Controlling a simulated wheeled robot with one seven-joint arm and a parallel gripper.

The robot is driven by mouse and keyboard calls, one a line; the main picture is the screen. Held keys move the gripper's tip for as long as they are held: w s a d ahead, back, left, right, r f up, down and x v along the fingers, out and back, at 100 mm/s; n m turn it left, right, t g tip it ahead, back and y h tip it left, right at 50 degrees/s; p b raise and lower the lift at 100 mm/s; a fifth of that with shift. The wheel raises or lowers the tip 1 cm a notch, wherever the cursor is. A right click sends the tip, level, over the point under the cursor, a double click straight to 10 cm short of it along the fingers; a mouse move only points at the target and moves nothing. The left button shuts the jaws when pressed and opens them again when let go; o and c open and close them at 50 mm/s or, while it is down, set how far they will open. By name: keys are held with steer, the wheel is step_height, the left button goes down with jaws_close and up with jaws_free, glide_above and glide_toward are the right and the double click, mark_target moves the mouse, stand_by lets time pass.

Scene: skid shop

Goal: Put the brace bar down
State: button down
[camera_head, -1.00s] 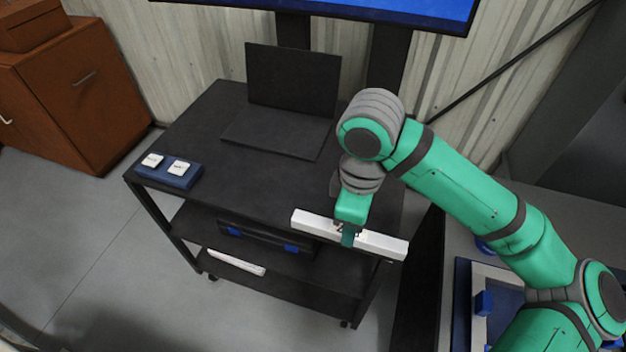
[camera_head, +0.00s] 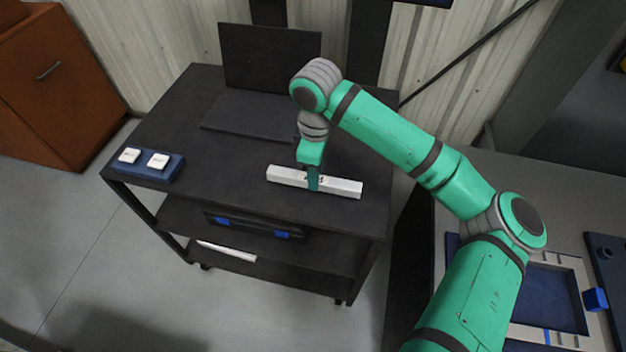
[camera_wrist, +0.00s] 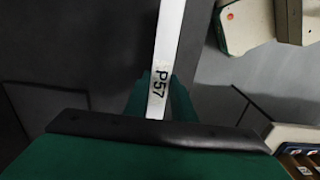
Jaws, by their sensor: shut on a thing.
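The brace bar (camera_head: 342,187) is a long white bar over the right part of the black cart's top (camera_head: 225,165). It lies roughly level, slanting slightly down to the right. My gripper (camera_head: 313,184) is shut on the bar near its middle, from above. I cannot tell whether the bar touches the cart top or hangs just above it. In the wrist view the bar (camera_wrist: 168,45) runs up from between the fingers (camera_wrist: 157,100), with the black mark "P57" on it.
A black laptop (camera_head: 268,62) stands open at the back of the cart. A black case (camera_head: 255,227) and a white bar (camera_head: 227,251) are on lower shelves. A bench with a blue tray (camera_head: 548,295) is at the right.

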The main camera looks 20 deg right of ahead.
steer(key=shift+w+f, duration=0.65)
steer(key=shift+f, duration=0.8)
steer(key=shift+w+f, duration=0.2)
steer(key=shift+f, duration=0.75)
steer(key=shift+f, duration=0.15)
steer(key=c, duration=1.5)
jaws_free()
